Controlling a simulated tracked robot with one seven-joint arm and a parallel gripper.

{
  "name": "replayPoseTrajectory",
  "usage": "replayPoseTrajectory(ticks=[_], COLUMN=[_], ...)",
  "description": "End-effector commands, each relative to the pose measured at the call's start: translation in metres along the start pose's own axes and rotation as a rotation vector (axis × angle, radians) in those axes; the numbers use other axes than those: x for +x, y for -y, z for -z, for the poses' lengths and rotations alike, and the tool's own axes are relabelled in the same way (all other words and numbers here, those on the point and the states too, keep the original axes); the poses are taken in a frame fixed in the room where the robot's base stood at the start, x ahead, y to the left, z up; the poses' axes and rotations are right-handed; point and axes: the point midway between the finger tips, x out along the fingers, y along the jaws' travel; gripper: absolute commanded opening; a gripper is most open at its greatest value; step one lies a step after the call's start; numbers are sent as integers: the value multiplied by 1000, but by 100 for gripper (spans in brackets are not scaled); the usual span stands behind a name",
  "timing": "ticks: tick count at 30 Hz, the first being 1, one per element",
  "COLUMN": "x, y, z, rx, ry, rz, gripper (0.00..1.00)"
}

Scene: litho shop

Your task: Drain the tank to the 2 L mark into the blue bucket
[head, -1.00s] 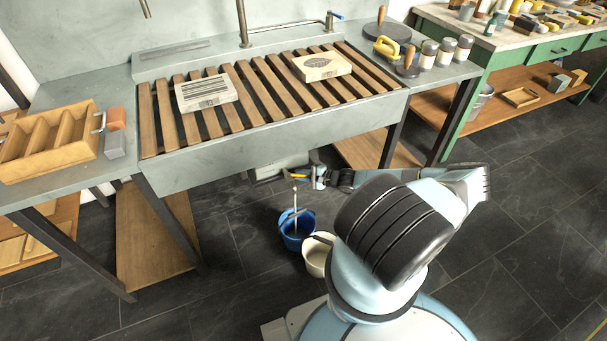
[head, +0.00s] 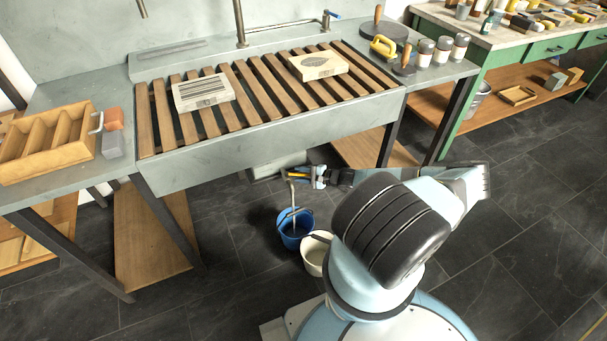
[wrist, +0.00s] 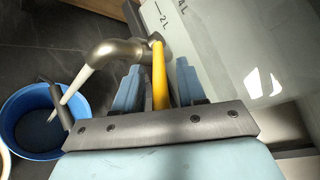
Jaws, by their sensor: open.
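The tank (wrist: 225,45), pale and translucent with a 2 L and a higher mark, fills the right of the wrist view; I cannot make out its liquid level. Under the sink its tap has a metal spout (wrist: 112,50) and a yellow lever (wrist: 158,75). A pale stream (wrist: 88,82) runs from the spout down to the blue bucket (wrist: 22,102), which holds dark liquid. The blue bucket (head: 293,236) stands on the floor in the head view. My gripper (wrist: 160,82) is open, its fingers on either side of the lever; contact is unclear. It also shows in the head view (head: 318,176).
A cream bucket (head: 313,262) stands right beside the blue one, close to my base. The slatted sink (head: 265,135) and its legs are above and around the tap. Dark floor is open at left front and right.

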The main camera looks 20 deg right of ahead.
Motion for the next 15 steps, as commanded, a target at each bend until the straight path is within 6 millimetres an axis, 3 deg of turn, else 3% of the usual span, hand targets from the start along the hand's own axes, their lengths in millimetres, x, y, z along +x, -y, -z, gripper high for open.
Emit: replayPoseTrajectory(ticks=[15], x=[-94], y=[0], z=[2], rx=[-1], ry=[-4], rz=[0], gripper=[40])
